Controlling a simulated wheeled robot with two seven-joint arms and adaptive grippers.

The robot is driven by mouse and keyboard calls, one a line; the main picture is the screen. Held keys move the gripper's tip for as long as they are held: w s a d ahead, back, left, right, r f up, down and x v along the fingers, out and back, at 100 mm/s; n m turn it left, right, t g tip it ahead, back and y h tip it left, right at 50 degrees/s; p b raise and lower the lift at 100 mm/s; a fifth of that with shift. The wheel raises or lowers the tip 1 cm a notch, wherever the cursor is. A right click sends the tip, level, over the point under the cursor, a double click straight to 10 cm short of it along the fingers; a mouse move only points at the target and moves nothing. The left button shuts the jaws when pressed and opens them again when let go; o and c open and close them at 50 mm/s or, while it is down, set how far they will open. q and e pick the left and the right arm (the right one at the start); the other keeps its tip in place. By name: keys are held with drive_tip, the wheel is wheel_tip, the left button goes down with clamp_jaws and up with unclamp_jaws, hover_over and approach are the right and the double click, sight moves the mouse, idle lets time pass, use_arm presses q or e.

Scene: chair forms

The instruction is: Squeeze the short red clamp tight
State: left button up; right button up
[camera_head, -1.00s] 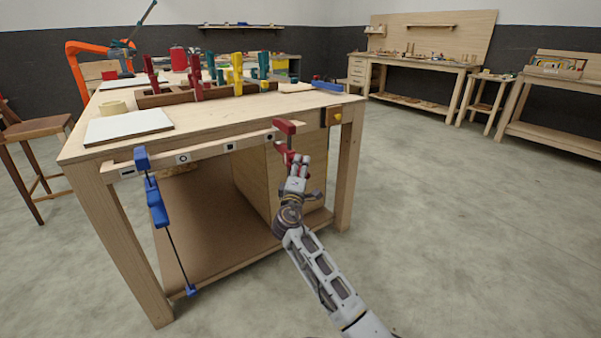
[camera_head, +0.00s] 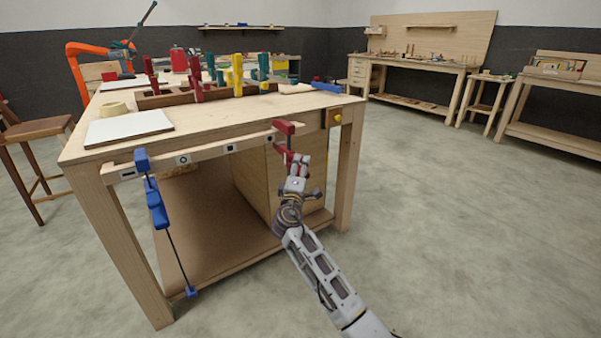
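The short red clamp (camera_head: 284,127) is on the right part of the pale strip along the workbench's front edge. Its upper jaw shows above the strip, and a lower red part (camera_head: 288,155) shows under it. My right gripper (camera_head: 298,165) is at that lower red part, with its fingers pointing up. The fingers overlap the clamp's lower end in the picture. I cannot tell whether they are closed on it. The hand hides part of the clamp's lower end. My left gripper is not in view.
A long blue clamp (camera_head: 156,205) hangs at the strip's left end. A stool (camera_head: 38,130) stands at left. The floor (camera_head: 450,220) at right is clear.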

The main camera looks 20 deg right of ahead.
drive_tip(key=shift+w, duration=0.3)
drive_tip(key=shift+w+b, duration=0.55)
drive_tip(key=shift+w, duration=0.1)
clamp_jaws()
idle(0.3)
